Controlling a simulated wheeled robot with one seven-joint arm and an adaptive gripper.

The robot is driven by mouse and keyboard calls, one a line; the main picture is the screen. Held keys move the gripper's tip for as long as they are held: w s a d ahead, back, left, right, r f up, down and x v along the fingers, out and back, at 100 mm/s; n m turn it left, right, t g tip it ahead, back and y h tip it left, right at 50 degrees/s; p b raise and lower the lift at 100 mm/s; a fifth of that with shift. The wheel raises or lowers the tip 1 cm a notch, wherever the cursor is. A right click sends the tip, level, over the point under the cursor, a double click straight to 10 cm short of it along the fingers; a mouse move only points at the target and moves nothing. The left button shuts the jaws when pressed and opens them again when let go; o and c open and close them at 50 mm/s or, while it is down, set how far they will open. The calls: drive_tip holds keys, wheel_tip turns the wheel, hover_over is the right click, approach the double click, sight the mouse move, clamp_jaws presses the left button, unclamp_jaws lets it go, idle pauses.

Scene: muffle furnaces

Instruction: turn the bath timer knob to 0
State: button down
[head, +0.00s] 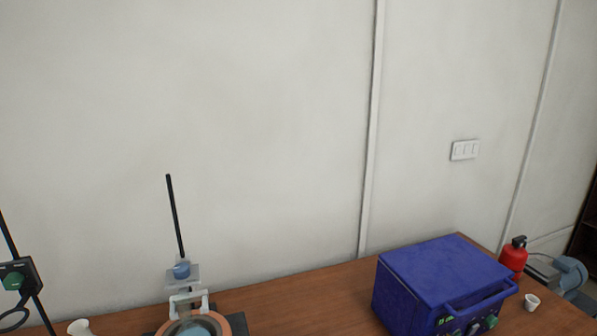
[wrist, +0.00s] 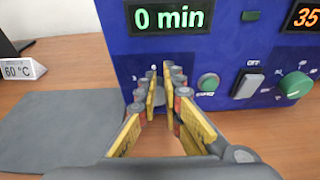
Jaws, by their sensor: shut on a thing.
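The blue bath front panel (wrist: 225,60) fills the upper right of the wrist view. Its green display (wrist: 168,17) reads 0 min. My gripper (wrist: 163,84) points at the panel below this display, with its yellow-padded fingers shut on the timer knob. The knob itself is almost wholly hidden between the fingertips, so its pointer cannot be read. Small white dial marks show just left of the fingers. My gripper is not seen in the head view.
Right of my fingers are a round green button (wrist: 208,82), a rocker switch (wrist: 247,84) and a green knob (wrist: 294,85). An orange display (wrist: 303,17) reads 35. A grey mat (wrist: 60,130) and a 60 °C sign (wrist: 22,69) lie left. The head view shows a blue box (head: 440,280).

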drive_tip(key=a, duration=0.2)
drive_tip(key=shift+s+a+f, duration=0.2)
drive_tip(key=shift+s+a, duration=0.15)
drive_tip(key=shift+a, duration=0.05)
drive_tip(key=shift+w+d+r, duration=0.1)
drive_tip(key=shift+r, duration=0.15)
idle(0.5)
drive_tip(key=f+p+v, duration=0.1)
drive_tip(key=v, duration=0.5)
drive_tip(key=shift+p, duration=0.35)
